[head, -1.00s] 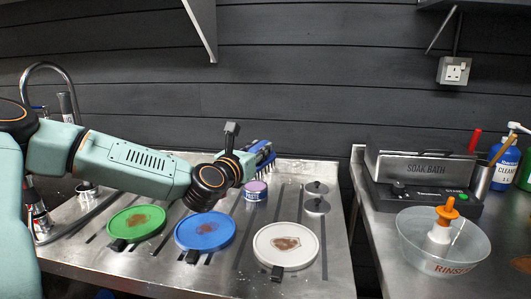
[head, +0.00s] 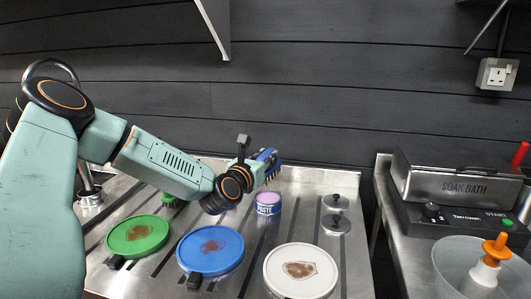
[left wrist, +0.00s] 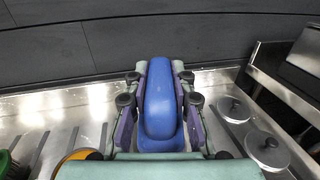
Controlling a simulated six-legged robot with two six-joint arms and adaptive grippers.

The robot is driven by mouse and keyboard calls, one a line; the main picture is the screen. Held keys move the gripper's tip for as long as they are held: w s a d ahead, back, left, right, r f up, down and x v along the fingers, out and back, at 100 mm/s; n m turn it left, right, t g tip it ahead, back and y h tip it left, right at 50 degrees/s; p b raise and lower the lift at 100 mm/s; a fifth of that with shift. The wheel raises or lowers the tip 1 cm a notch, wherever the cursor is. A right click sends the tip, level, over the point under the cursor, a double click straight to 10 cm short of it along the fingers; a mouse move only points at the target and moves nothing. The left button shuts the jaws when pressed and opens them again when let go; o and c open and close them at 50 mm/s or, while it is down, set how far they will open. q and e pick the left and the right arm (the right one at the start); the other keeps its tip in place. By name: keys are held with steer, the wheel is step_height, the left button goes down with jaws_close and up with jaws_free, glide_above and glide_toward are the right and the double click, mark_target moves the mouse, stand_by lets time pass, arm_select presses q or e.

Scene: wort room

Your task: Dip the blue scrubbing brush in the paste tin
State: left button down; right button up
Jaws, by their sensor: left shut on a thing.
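The blue scrubbing brush (left wrist: 158,100) is held in my left gripper (left wrist: 158,112), its blue back filling the middle of the left wrist view between the fingers. In the head view the brush (head: 268,158) shows at the end of my left arm, dark bristles hanging down. The paste tin (head: 267,203), blue with a white label and pink-lilac contents, stands on the metal drainer just below the brush. The bristles look above the tin's rim; whether they touch the paste I cannot tell. In the left wrist view the tin is hidden. My right gripper is in no view.
Green (head: 137,235), blue (head: 210,249) and white (head: 300,270) stained plates lie in front of the tin. Two metal lids (head: 336,223) lie to its right. A soak bath (head: 455,185) and a clear rinse bowl (head: 480,268) stand on the right counter. A green brush (head: 171,198) stands behind the plates.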

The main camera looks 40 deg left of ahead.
mark_target(267, 177)
arm_select(q)
steer(key=shift+s+d, duration=0.2)
steer(key=shift+d, duration=0.3)
steer(key=shift+s+a+f, duration=0.1)
steer(key=shift+f, duration=0.15)
steer(key=f, duration=0.1)
steer(key=b, duration=0.1)
steer(key=f+b, duration=0.1)
steer(key=shift+a+f, duration=0.25)
steer(key=shift+f, duration=0.1)
steer(key=shift+d+f+b, duration=0.3)
steer(key=shift+f+b, duration=0.3)
steer(key=shift+f, duration=0.05)
steer(key=shift+f+b, duration=0.3)
steer(key=shift+f, duration=0.1)
steer(key=shift+a+f, duration=0.25)
steer(key=shift+f, duration=0.25)
steer(key=shift+d+r, duration=0.15)
steer(key=shift+r, duration=0.05)
steer(key=shift+f, duration=0.15)
